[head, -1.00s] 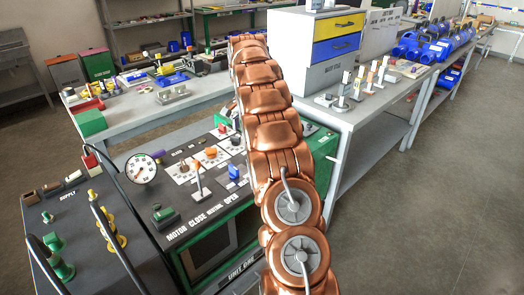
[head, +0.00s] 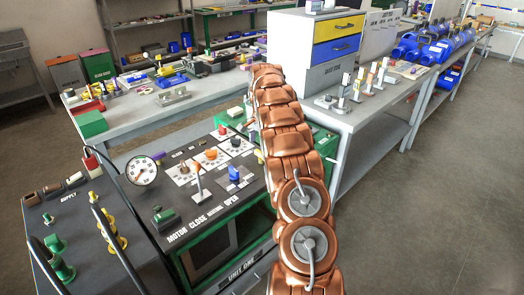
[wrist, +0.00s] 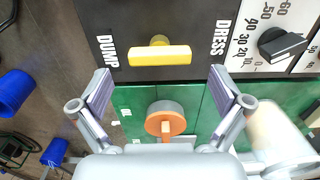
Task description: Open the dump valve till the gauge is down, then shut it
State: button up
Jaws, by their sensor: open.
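In the wrist view a yellow bar handle (wrist: 160,56) lies crosswise on the dark panel, between the words DUMP on its left and DRESS on its right. My gripper (wrist: 160,76) is open and empty, its two fingers wide apart near the panel edge, one toward each end of the yellow handle. I cannot see contact. The white round gauge (head: 141,170) stands at the left of the unit in the head view; its dark needle is too small to read surely. My gripper is hidden behind my arm in the head view.
An orange knob (wrist: 165,118) sits on the green face below the handle, between my fingers. A black knob (wrist: 282,46) with a number scale is at the right. The head view shows an orange-topped lever (head: 196,178) and blue knob (head: 235,173) on the panel.

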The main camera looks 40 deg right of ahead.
jog(key=shift+f+p, duration=0.3)
jog(key=shift+f, duration=1.3)
jog(key=shift+c, duration=0.3)
jog(key=c, duration=1)
